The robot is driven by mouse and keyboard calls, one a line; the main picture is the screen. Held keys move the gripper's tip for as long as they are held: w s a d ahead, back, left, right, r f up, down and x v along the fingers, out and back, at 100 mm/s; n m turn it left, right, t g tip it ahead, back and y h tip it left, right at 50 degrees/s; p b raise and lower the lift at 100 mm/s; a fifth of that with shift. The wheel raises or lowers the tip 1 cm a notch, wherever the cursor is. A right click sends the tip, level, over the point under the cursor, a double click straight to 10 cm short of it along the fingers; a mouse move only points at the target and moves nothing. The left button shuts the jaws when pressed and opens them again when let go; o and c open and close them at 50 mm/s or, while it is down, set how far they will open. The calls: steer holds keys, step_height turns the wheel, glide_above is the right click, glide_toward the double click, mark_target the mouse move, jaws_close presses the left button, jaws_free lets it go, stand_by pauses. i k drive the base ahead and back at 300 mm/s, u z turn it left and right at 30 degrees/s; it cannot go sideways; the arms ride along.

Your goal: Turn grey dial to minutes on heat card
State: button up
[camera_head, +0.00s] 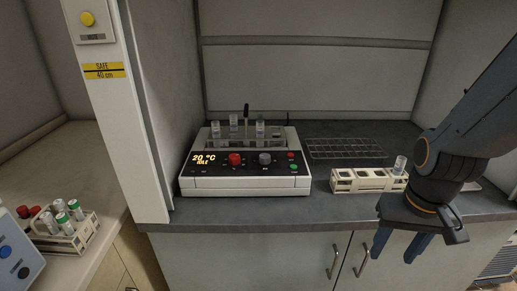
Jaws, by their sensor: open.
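The grey dial (265,159) is on the front panel of a white heating block (245,184) on the dark worktop. A red dial (235,159) is to its left, and a lit display (204,159) reads "20 °C IDLE". Small green and red buttons are to its right. Several clear vials stand in the top of the block. My gripper (398,250) is at the lower right, pointing down in front of the worktop edge. Its two fingers are apart with nothing between them, well away from the dial. I cannot make out a heat card in this view.
A beige rack (368,181) with a clear vial (400,164) stands right of the block, close to my arm. A wire rack (345,148) lies behind it. A white post (130,110) bounds the left. A tube rack (68,237) stands on the left bench.

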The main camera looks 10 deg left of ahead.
mark_target(264, 158)
steer(key=z, duration=1.2)
steer(key=k, duration=0.95)
steer(key=u, duration=1.15)
steer(key=i, duration=0.55)
steer(key=z, duration=0.05)
